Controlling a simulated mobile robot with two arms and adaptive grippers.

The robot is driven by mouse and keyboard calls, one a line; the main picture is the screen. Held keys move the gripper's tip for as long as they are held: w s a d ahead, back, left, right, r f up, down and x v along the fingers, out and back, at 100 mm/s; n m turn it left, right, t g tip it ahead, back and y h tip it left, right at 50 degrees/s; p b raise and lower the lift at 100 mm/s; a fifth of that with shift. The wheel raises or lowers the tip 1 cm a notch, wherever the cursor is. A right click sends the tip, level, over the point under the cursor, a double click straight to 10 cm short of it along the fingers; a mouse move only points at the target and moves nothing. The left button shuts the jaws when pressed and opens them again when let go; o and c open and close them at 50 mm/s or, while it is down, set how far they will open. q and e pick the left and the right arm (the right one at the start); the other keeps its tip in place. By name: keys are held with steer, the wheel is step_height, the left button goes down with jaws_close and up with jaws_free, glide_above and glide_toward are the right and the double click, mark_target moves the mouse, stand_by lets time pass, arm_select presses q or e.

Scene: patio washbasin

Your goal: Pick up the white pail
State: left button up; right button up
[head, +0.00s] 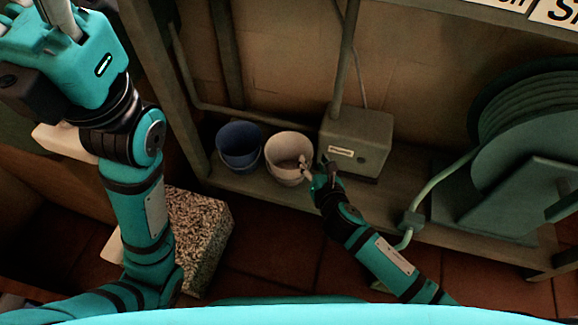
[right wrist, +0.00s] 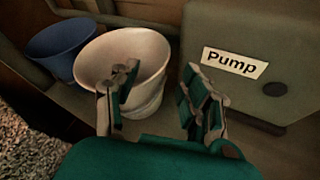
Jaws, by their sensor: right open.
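The white pail (head: 283,146) stands upright and open on a low shelf, beside the pump box. It also shows in the right wrist view (right wrist: 102,58). My right gripper (head: 314,167) is open at the pail's right side. In the right wrist view its fingers (right wrist: 162,95) are spread and hold nothing. The left finger overlaps the pail's mouth and near wall, and the right finger is in front of the pump box. I cannot tell whether either finger touches the pail. My left gripper (head: 62,22) is raised at the upper left, cut off by the picture edge.
A blue pail (head: 239,143) stands close on the white pail's left. The grey pump box (head: 362,140) stands close on its right. A pipe runs behind the pails. A hose reel (head: 530,130) is at the right, and a speckled stone block (head: 205,228) is at the lower left.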

steer(key=b+x, duration=0.1)
steer(key=x, duration=0.2)
steer(key=shift+c, duration=0.4)
jaws_close()
